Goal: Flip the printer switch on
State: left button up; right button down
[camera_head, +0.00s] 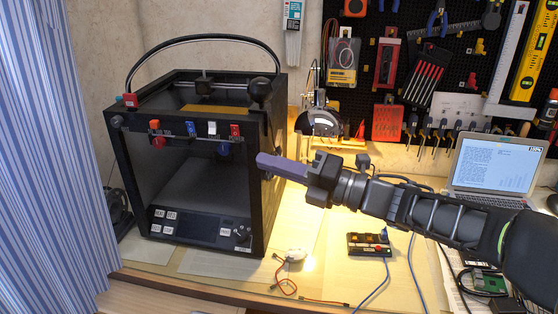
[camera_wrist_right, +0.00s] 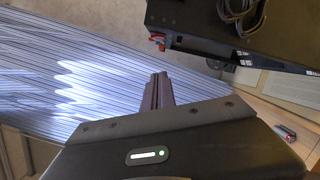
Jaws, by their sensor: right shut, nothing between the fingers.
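The printer (camera_head: 119,153) is a black open-fronted box on the left of the bench. Its lower front has a panel with labels and a knob (camera_head: 240,234). I cannot make out which part is the power switch. My right gripper (camera_head: 260,160) comes in from the right, its purple fingers shut and empty, tips overlapping the printer's right front edge. I cannot tell whether they touch. In the right wrist view the shut fingers (camera_wrist_right: 158,82) point up, apart from a dark box (camera_wrist_right: 195,20), seemingly the printer, with a red part (camera_wrist_right: 157,42) at its corner. My left gripper is out of view.
A blue striped curtain (camera_head: 45,150) hangs at the left. A laptop (camera_head: 495,165) stands at the right. A small black box with coloured buttons (camera_head: 368,244) and loose cables lie on the bench. A pegboard with tools (camera_head: 460,60) is behind.

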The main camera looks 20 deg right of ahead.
aim_at(235, 130)
jog(key=w+a+r+p, duration=0.2)
jog(key=w+a, duration=0.1)
jog(key=w, duration=0.5)
jog(key=shift+r+p, duration=0.2)
jog(key=shift+p, duration=0.2)
jog(key=shift+d, duration=0.1)
